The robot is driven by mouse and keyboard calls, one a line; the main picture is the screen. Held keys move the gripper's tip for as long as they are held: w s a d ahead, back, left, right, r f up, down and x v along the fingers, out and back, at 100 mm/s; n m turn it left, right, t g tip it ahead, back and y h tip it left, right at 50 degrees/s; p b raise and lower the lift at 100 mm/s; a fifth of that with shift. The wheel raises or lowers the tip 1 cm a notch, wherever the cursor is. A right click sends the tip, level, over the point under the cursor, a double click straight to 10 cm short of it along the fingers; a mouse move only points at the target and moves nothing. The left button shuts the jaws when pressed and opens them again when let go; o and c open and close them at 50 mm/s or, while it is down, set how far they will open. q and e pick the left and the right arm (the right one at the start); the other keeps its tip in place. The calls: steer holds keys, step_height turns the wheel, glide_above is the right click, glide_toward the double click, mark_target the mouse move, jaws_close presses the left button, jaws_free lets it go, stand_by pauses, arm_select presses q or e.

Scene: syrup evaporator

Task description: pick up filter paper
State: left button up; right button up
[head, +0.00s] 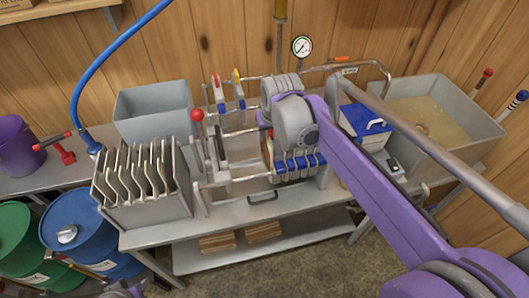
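Several thin pale sheets (137,172) stand upright side by side in a slotted grey rack (150,212) at the left of the bench. I cannot tell whether they are filter papers or plates. A press with metal rails (243,177) and a red knob stands in the middle. My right gripper (290,143) is over the press at the end of my purple arm. Its fingers cannot be made out against the press parts, and the arm hides part of the press. The rack is well to its left. My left gripper cannot be made out.
A grey tub (157,107) stands behind the rack. A white box with a blue lid (365,124) and a large tub of tan material (480,103) are at the right. Blue (78,226) and green drums stand at the lower left. A blue hose hangs over the left.

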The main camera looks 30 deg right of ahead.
mark_target(269, 145)
steer(key=x, duration=0.5)
steer(key=shift+d+f, duration=0.2)
steer(key=shift+d, duration=0.15)
